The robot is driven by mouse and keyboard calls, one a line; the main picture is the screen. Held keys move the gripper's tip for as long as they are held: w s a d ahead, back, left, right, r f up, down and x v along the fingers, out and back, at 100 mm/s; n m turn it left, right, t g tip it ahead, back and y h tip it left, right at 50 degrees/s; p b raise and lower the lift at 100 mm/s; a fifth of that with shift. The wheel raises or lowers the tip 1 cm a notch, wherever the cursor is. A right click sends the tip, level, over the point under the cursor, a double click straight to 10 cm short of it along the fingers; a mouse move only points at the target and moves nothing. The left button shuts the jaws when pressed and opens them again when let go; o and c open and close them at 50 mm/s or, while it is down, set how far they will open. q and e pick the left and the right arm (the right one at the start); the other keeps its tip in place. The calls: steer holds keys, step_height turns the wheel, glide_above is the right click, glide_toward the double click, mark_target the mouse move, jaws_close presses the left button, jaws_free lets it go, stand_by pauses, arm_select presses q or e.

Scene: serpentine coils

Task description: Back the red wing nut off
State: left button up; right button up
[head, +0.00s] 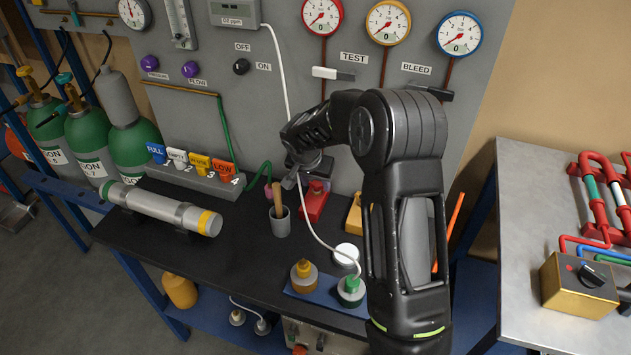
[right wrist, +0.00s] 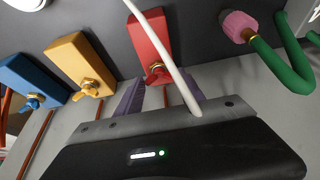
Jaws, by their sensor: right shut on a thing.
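The red wing nut (right wrist: 156,72) sits on a brass stud at the lower end of a red block (right wrist: 148,38) in the right wrist view. My right gripper (right wrist: 160,88) has its two fingers on either side of the nut and is shut on it; the fingers are partly hidden by the hand. In the head view the red block (head: 313,204) stands on the bench at the panel, and the wing nut cannot be made out behind my right arm. My left gripper is not in view.
A yellow block (right wrist: 80,62) and a blue block (right wrist: 22,82) with their own wing nuts stand to the left in the wrist view. A white cable (right wrist: 168,55) crosses in front of the red block. A pink-ended green hose (right wrist: 238,28) lies to the right.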

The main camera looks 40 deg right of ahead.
steer(key=shift+c, duration=1.4)
steer(key=shift+n+b, duration=0.3)
steer(key=shift+s+f+n+y+b, duration=0.1)
steer(key=shift+n+y+b, duration=0.2)
steer(key=shift+n+b, duration=0.15)
steer(key=shift+s+d+n+t+b, duration=0.15)
steer(key=shift+n+t+b, duration=0.35)
steer(key=shift+n, duration=0.65)
steer(key=n+y, duration=0.1)
steer(key=n, duration=0.1)
steer(key=n+y, duration=0.1)
steer(key=n, duration=0.1)
steer(key=shift+d+t+p, duration=0.2)
steer(key=shift+t+p, duration=0.1)
steer(key=n, duration=0.2)
steer(key=n+y, duration=0.1)
steer(key=n, duration=0.1)
steer(key=shift+d+y+b, duration=0.1)
steer(key=shift+y+b, duration=0.2)
steer(key=shift+b, duration=0.05)
steer(key=shift+n, duration=0.3)
